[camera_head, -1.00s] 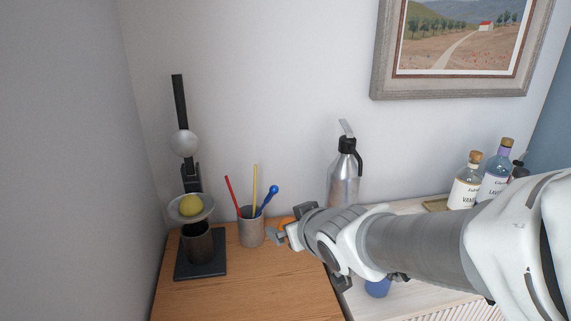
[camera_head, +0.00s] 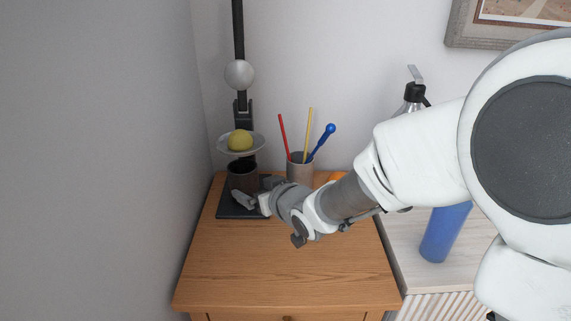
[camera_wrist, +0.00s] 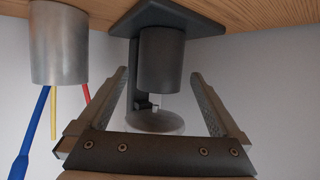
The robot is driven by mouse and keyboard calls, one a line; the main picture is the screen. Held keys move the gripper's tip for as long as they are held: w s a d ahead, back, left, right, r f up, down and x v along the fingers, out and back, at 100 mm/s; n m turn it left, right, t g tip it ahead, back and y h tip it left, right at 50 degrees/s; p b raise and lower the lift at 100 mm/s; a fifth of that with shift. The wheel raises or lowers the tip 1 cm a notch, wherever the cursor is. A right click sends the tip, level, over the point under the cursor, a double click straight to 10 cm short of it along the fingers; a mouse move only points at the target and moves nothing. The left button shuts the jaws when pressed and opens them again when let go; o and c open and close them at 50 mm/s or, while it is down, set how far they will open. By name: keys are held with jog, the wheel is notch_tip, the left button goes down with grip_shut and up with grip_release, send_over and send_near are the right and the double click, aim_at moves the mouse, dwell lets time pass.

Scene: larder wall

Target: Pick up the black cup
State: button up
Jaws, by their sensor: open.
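The black cup (camera_head: 243,178) stands upright on the black base plate (camera_head: 230,212) of a tall stand, under a dish with a yellow ball-like thing in it. My gripper (camera_head: 256,190) is in front of the cup, low over the wooden top, with its fingers apart. In the wrist view, which is upside down, the cup (camera_wrist: 162,58) shows between the two open fingers (camera_wrist: 160,76), lined up with the gap. Nothing is in the grip. I cannot tell whether the fingertips reach past the cup's near side.
A grey holder (camera_head: 300,168) with red, yellow and blue sticks stands close right of the cup. The dish (camera_head: 241,145) hangs just above the cup. A grey wall is at left. A blue bottle-like thing (camera_head: 444,232) stands at right. The wooden top (camera_head: 285,260) is clear in front.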

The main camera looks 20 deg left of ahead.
aim_at(251, 186)
jog(key=x, duration=0.3)
jog(key=shift+f+b+x, duration=0.2)
jog(key=shift+b+x, duration=0.5)
jog(key=shift+x, duration=2.05)
jog(key=shift+s, duration=0.1)
jog(key=shift+r, duration=0.1)
jog(key=c, duration=1.4)
